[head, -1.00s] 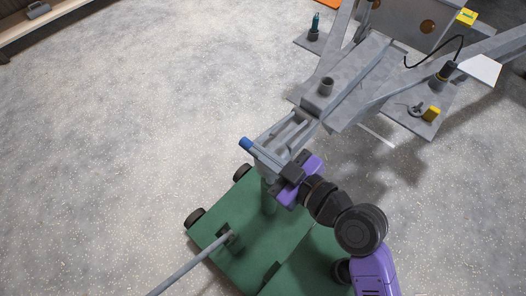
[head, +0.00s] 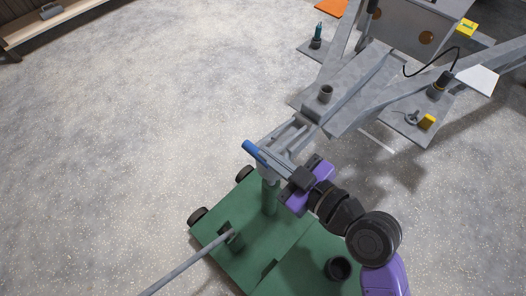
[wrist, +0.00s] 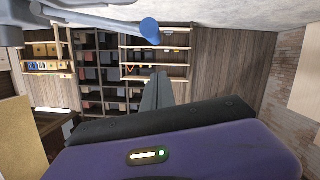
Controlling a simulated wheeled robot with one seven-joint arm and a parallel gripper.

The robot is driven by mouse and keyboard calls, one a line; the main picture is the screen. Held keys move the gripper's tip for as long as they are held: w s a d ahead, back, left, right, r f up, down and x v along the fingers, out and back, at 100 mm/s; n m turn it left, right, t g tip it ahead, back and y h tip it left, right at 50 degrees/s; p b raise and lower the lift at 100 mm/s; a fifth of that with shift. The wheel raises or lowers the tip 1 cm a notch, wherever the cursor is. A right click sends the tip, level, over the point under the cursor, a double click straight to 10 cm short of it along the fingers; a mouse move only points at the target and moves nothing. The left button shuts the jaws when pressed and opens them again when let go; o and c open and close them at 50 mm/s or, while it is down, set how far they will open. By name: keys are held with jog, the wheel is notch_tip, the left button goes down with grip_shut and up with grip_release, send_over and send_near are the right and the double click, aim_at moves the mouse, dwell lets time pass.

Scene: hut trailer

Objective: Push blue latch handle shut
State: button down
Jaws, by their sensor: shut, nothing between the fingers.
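The blue latch handle (head: 252,150) sticks out to the upper left from the end of the grey trailer coupling (head: 285,138). Its lower end is near my gripper's fingers. My gripper (head: 272,163) is shut and empty, with its fingers pointing up and left toward the handle. I cannot tell whether they touch it. In the wrist view, the blue handle end (wrist: 150,30) shows above the grey fingertips (wrist: 160,76), with a gap between them in the picture.
A green wheeled base (head: 250,230) with a long grey bar (head: 190,266) lies below the coupling. Open floor (head: 120,130) lies to the left.

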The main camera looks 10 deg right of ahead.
jog(key=v, duration=0.6)
jog(key=shift+s+d+r, duration=0.2)
jog(key=shift+s+r, duration=0.05)
jog(key=shift+r, duration=0.05)
jog(key=s+d+r+m+t+h+p, duration=0.35)
jog(key=d+m+h, duration=0.35)
jog(key=d+m, duration=0.25)
jog(key=s+r+g+p, duration=0.1)
jog(key=s+p, duration=0.3)
jog(key=s, duration=0.4)
jog(key=s+a+r+g+p, duration=0.1)
jog(key=s+r+p, duration=0.3)
jog(key=s, duration=0.5)
jog(key=shift+r+h, duration=0.3)
